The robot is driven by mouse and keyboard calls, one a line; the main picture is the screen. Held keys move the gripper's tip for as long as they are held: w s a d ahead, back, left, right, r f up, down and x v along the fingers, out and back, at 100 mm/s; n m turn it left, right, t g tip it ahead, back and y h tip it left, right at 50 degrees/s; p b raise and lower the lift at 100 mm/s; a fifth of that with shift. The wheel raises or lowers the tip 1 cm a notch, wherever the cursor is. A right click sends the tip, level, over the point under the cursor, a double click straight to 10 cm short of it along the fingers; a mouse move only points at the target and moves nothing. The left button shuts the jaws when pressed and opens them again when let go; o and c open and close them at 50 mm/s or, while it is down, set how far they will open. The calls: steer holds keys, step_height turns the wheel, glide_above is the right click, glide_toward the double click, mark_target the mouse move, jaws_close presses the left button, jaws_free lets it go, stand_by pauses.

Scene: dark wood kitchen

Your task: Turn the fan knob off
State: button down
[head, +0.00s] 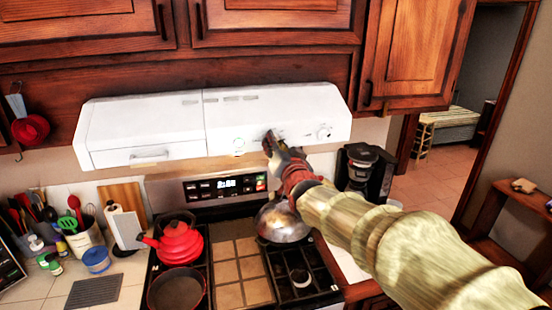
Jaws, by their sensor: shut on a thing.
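The white range hood (120,128) spans the wall above the stove. A round knob (323,133) shows on the right of its front face, clear of my gripper. A second, fainter round control (239,143) shows to the left of my gripper. My gripper (270,143) is at the hood's front face between these two, shut on a knob there. That knob is mostly hidden behind the fingers, so its turn angle cannot be read.
Below the hood are a red kettle (180,243), a dark pan (175,290) and a shiny metal pot (279,222) on the stove. A black coffee maker (365,172) stands to the right. Wooden cabinets (412,55) hang above. A utensil crock (86,234) is at the left.

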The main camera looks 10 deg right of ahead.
steer(key=shift+f+n+b, duration=0.1)
steer(key=shift+n+b, duration=6.95)
steer(key=shift+n, duration=0.25)
steer(key=c, duration=1.6)
jaws_free()
steer(key=shift+o, duration=0.5)
steer(key=shift+s, duration=0.1)
steer(key=s, duration=1.1)
steer(key=shift+s, duration=0.35)
